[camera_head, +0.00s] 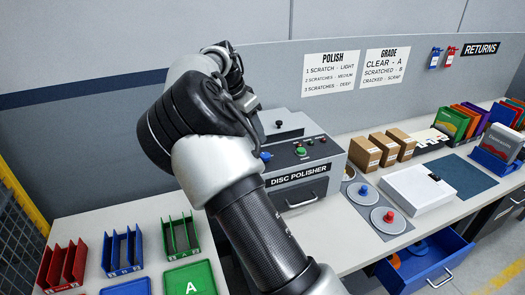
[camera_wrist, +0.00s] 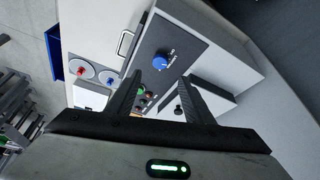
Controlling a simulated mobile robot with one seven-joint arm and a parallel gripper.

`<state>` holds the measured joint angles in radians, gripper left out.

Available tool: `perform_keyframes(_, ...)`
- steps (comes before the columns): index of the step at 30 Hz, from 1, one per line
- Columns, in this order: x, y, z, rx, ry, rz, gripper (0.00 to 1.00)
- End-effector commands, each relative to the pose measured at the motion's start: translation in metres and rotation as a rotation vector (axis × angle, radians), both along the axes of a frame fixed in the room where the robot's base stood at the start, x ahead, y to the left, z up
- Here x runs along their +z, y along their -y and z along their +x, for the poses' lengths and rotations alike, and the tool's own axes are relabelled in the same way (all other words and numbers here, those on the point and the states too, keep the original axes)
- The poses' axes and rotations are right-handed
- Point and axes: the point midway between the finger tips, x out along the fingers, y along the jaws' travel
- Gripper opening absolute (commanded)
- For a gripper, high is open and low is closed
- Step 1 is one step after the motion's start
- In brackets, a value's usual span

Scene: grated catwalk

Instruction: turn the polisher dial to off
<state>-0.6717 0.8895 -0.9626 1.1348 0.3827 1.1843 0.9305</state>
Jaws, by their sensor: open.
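The disc polisher (camera_head: 310,172) is a grey box on the bench, with a dark control panel on top and a drawer in front. Its blue dial (camera_wrist: 162,61) shows in the wrist view beside small white markings too small to read. My gripper (camera_wrist: 163,78) is open and empty. The dial appears just beyond and between its fingertips, with no clear contact. I cannot tell which setting the dial is at. In the head view my arm hides the fingers.
Green and red buttons (camera_head: 300,151) sit on the same panel. Right of the polisher are discs with red and blue knobs (camera_head: 388,219), a white box (camera_head: 417,190) and cardboard boxes (camera_head: 364,154). A blue drawer (camera_head: 428,262) stands open below. Coloured racks (camera_head: 122,250) stand at left.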

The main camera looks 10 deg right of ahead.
Motion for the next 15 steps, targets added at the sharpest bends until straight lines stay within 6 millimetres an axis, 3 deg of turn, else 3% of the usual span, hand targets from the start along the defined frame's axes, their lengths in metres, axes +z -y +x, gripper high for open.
perform_keyframes(9, -0.063, 0.024, 0.013, -0.002, -0.003, -0.002, 0.47)
perform_keyframes(15, -0.088, 0.032, 0.019, -0.001, -0.001, 0.001, 0.47)
